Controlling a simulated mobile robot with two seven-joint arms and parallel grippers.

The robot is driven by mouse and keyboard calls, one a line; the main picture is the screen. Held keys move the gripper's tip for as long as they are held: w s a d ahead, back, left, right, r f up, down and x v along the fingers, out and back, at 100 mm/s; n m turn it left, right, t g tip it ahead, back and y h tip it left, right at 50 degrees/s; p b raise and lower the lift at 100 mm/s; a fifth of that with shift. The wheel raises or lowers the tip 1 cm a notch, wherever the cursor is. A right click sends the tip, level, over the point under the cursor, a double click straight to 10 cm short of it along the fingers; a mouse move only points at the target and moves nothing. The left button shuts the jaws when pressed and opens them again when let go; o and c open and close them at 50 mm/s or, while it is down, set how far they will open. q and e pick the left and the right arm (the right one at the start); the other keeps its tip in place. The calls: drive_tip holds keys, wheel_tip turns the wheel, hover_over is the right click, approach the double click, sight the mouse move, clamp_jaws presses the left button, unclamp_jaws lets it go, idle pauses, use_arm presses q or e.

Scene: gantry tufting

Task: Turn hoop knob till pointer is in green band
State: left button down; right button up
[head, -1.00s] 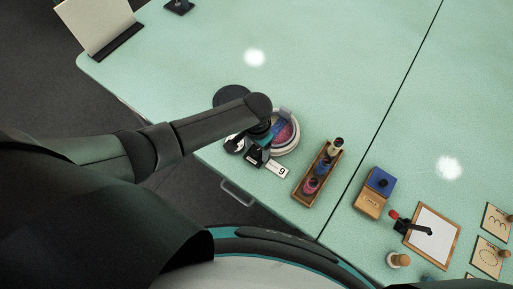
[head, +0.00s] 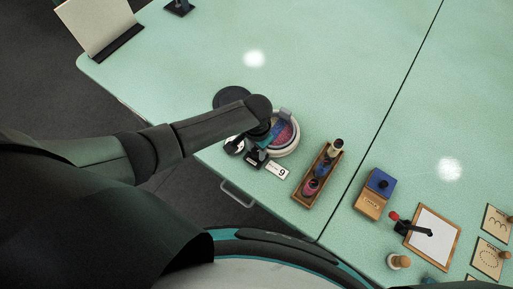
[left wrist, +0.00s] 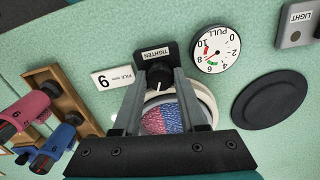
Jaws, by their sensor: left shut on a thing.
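The hoop (head: 294,144) is a pale ring around a red-and-blue patch near the table's front edge; in the left wrist view its patch (left wrist: 172,118) shows between my fingers. The black hoop knob (left wrist: 158,78), with a white line, sits below the TIGHTEN label (left wrist: 156,54). My left gripper (left wrist: 163,77) is shut on the knob; its fingertips are mostly hidden behind the arm in the head view. The pointer is too small to place surely against the band.
A PILE card (head: 278,171) lies beside the hoop. A wooden tray (head: 304,199) of spools stands right of it. A black disc (left wrist: 272,103) and a LIGHT box (left wrist: 297,27) lie near the dial. The table (head: 330,70) is clear behind.

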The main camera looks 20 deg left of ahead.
idle(0.3)
use_arm(q)
drive_tip(key=n+p, duration=0.2)
drive_tip(key=shift+r+n, duration=0.15)
drive_tip(key=shift+n, duration=0.15)
drive_tip(key=shift+n+p, duration=1.25)
drive_tip(key=shift+n, duration=0.55)
drive_tip(key=shift+c, duration=2.2)
unclamp_jaws()
